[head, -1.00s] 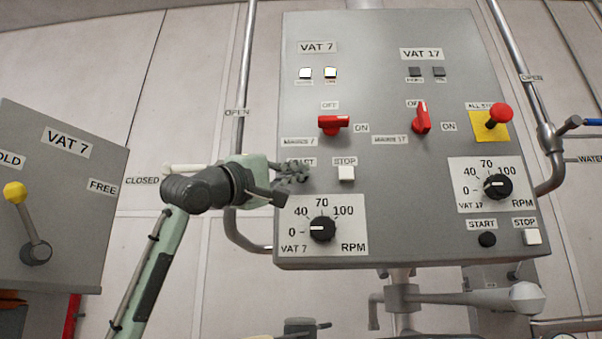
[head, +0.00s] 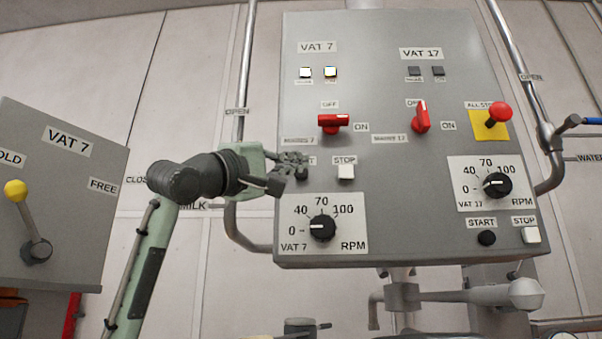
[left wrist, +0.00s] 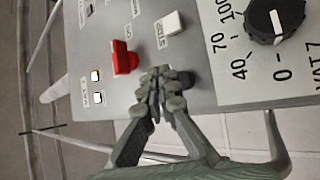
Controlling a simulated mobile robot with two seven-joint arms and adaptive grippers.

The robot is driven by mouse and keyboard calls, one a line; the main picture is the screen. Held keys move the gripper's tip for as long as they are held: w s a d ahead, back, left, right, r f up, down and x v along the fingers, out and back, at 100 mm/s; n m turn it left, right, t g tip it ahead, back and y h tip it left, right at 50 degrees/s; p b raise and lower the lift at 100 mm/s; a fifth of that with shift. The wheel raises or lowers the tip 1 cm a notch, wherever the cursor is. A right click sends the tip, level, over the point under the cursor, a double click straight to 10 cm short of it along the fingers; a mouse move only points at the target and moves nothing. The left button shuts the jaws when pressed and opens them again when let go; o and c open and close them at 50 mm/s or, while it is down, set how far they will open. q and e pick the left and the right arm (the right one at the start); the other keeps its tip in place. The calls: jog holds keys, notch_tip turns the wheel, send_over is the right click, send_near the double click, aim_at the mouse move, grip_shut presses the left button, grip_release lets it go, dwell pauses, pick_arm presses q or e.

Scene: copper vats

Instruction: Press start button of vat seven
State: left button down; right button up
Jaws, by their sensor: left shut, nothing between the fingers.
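The grey control panel (head: 400,150) carries the vat 7 controls on its left half. The dark start button of vat 7 (head: 302,174) shows just below my left gripper's fingertips, and its label is mostly covered. My left gripper (head: 296,162) is shut and empty, close in front of the panel; I cannot tell whether it touches. My right gripper is not in view.
Above is the red vat 7 switch (head: 333,124); below is the vat 7 speed dial (head: 322,228). Vat 17 controls and the red all-stop knob (head: 499,113) are further right. A pipe (head: 240,115) runs along the panel's left edge. A yellow-knobbed lever (head: 16,190) stands far left.

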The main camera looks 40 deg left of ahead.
pick_arm(q)
jog(key=s, duration=0.1)
jog(key=s+d, duration=0.1)
jog(key=shift+s+d, duration=0.25)
jog(key=shift+s, duration=0.05)
dwell(0.8)
